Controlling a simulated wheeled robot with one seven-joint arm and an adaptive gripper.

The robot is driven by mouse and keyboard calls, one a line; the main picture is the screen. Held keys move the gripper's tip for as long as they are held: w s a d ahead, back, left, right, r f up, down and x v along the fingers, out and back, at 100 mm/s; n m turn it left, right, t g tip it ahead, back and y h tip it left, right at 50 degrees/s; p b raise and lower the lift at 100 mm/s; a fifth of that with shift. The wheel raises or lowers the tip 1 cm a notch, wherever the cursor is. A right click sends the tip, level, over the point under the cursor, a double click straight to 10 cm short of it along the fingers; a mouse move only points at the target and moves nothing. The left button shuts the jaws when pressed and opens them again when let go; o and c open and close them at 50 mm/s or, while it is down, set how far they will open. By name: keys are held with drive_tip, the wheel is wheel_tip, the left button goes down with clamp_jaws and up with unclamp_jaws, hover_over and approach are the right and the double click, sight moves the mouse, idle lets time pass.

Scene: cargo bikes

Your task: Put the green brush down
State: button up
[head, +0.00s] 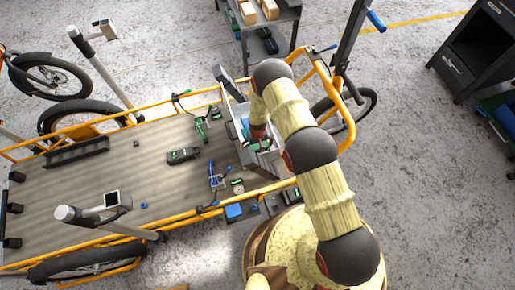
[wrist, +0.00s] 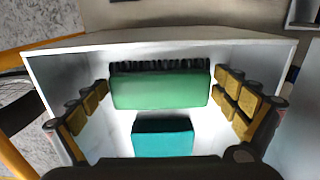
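The green brush (wrist: 160,91), with dark bristles along its upper edge, spans the space between the fingertips of my gripper (wrist: 160,85) in the wrist view. Brush and fingertips are inside a pale, open-topped box (wrist: 268,50). In the head view my gripper (head: 260,138) reaches down into this box (head: 268,161) on the cargo bike, and a bit of green (head: 264,144) shows beside it. Whether the brush touches the box floor I cannot tell.
A teal block (wrist: 162,137) lies in the box below the brush in the wrist view. The box walls stand close around my fingers. The bike's wooden bed (head: 90,190) holds several tools, including a green one (head: 202,128) and a black one (head: 183,155); its left part is mostly clear.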

drive_tip(key=shift+r, duration=0.1)
drive_tip(key=w+d+r+t+p, duration=0.1)
drive_tip(key=w+d+r+p, duration=0.15)
drive_tip(key=r, duration=1.65)
drive_tip(key=w+d+r+p, duration=0.1)
drive_tip(key=w+r+p, duration=0.15)
drive_tip(key=r, duration=1.55)
drive_tip(key=s+d+r+m+t, duration=0.1)
drive_tip(key=s+d+r, duration=0.1)
drive_tip(key=r, duration=0.7)
drive_tip(key=s+d+r+t, duration=0.1)
drive_tip(key=s+d+r, duration=0.1)
drive_tip(key=r, duration=0.6)
drive_tip(key=s+d+r+m+t, duration=0.1)
drive_tip(key=s+d+r, duration=0.2)
drive_tip(key=s+r, duration=0.35)
drive_tip(key=s+d+r, duration=0.2)
drive_tip(key=s+r, duration=0.2)
drive_tip(key=r, duration=0.5)
drive_tip(key=s+d+r, duration=0.2)
drive_tip(key=s+r, duration=0.1)
drive_tip(key=s, duration=0.5)
drive_tip(key=s+d+r+m+t, duration=0.1)
drive_tip(key=s+d+r, duration=0.1)
drive_tip(key=s, duration=0.7)
drive_tip(key=shift+s+r+t, duration=0.3)
drive_tip(key=shift+r, duration=0.3)
